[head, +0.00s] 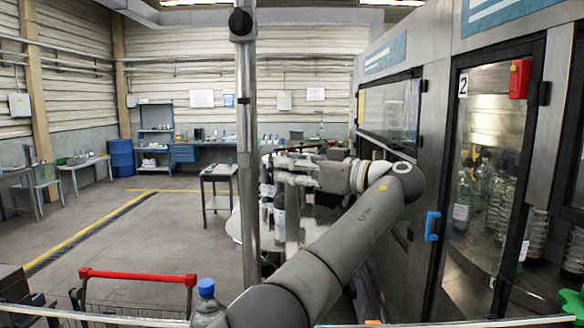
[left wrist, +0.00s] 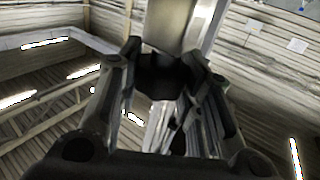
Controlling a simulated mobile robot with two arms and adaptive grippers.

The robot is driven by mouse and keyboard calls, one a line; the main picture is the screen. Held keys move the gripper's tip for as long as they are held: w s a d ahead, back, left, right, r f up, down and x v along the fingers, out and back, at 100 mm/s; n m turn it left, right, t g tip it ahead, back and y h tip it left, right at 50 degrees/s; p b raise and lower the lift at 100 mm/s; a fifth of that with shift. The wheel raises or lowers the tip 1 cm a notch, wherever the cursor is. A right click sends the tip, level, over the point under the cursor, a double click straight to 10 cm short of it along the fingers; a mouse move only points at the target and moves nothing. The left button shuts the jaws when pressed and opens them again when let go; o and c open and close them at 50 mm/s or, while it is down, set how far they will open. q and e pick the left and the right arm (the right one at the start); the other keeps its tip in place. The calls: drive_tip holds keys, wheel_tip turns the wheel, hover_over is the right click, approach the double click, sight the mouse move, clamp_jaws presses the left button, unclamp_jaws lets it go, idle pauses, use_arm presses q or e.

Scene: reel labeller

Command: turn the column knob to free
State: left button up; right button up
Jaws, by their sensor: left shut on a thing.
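My left gripper (head: 283,164) reaches from the right side of the head view toward the middle, with its fingers pointing left. In the left wrist view, the gripper (left wrist: 165,85) is shut on a dark, rounded thing (left wrist: 162,72), which looks like the column knob. A grey metal column (left wrist: 178,25) stands behind it there. In the head view the gripped knob cannot be made out. Its turn position is not readable. A black round knob (head: 241,24) sits high on a near metal post (head: 247,120). My right gripper is not in view.
A machine with glass doors (head: 490,170) lines the right side, with a blue handle (head: 432,226) and a red box (head: 520,78). A red cart handle (head: 138,276) and a blue-capped bottle (head: 207,304) are in front.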

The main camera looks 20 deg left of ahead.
use_arm(q)
drive_tip(key=shift+r, duration=0.1)
drive_tip(key=o, duration=1)
drive_tip(key=shift+d, duration=0.1)
drive_tip(key=shift+o, duration=0.2)
drive_tip(key=v, duration=0.7)
drive_tip(key=shift+s+d, duration=0.1)
drive_tip(key=shift+d, duration=0.15)
